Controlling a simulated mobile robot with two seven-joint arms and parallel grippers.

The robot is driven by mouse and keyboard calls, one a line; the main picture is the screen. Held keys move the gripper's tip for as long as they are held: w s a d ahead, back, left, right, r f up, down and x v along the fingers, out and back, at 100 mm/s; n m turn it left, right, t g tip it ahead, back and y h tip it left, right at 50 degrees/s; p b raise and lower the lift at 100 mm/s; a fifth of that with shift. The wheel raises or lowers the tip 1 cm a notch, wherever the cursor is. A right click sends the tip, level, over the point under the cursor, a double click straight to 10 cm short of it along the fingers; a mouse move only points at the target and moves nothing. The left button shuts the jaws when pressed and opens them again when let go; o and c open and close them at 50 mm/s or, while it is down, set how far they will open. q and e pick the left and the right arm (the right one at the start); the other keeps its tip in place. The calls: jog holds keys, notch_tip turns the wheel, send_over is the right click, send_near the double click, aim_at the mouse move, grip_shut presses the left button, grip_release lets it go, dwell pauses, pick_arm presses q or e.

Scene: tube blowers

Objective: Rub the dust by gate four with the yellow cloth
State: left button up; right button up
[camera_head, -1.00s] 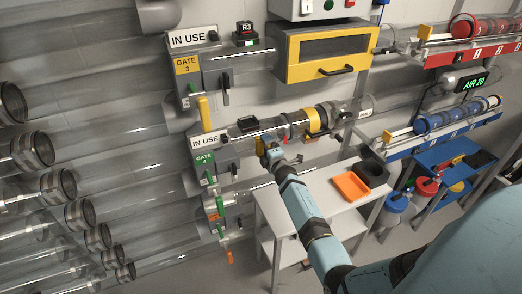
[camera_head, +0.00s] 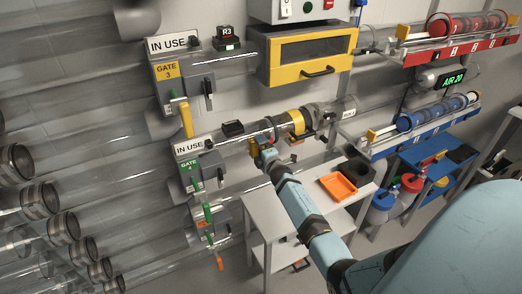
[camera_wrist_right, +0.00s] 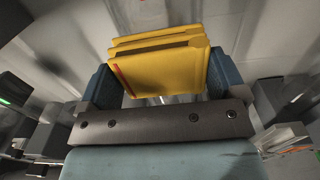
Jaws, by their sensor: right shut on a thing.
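My right gripper (camera_head: 264,152) is shut on the yellow cloth; it also shows in the right wrist view (camera_wrist_right: 163,78). There the folded yellow cloth (camera_wrist_right: 172,62), with a small red mark at its left, sits between the blue fingers. In the head view only a bit of yellow shows at the gripper, in front of the clear tube right of gate four. Gate four (camera_head: 190,177) is a grey block with a green label, under an "IN USE" sign. I cannot make out the dust. My left gripper is not in view.
Gate 3 (camera_head: 168,78) with its yellow handle (camera_head: 186,118) is above gate four. A yellow-framed box (camera_head: 310,58) is above the tube. A white table (camera_head: 285,212) with an orange tray (camera_head: 338,187) and a dark holder (camera_head: 358,170) stands below right.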

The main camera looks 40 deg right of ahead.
aim_at(231, 151)
jog(key=shift+w+a, duration=0.2)
jog(key=shift+a, duration=0.55)
jog(key=shift+w+a+r, duration=0.1)
jog(key=shift+w+a, duration=0.15)
jog(key=shift+a, duration=0.75)
jog(key=shift+c, duration=0.3)
jog(key=shift+w+a+b, duration=0.1)
jog(key=shift+a+b, duration=0.25)
jog(key=shift+a, duration=0.15)
jog(key=shift+w+a, duration=0.15)
jog(key=shift+a, duration=1)
jog(key=shift+w+a+b, duration=0.25)
jog(key=shift+a+b, duration=0.15)
jog(key=shift+a, duration=0.25)
jog(key=shift+w+a+b, duration=0.2)
jog(key=shift+a+b, duration=0.15)
jog(key=shift+a, duration=0.3)
jog(key=shift+w+a, duration=0.1)
jog(key=shift+a, duration=0.25)
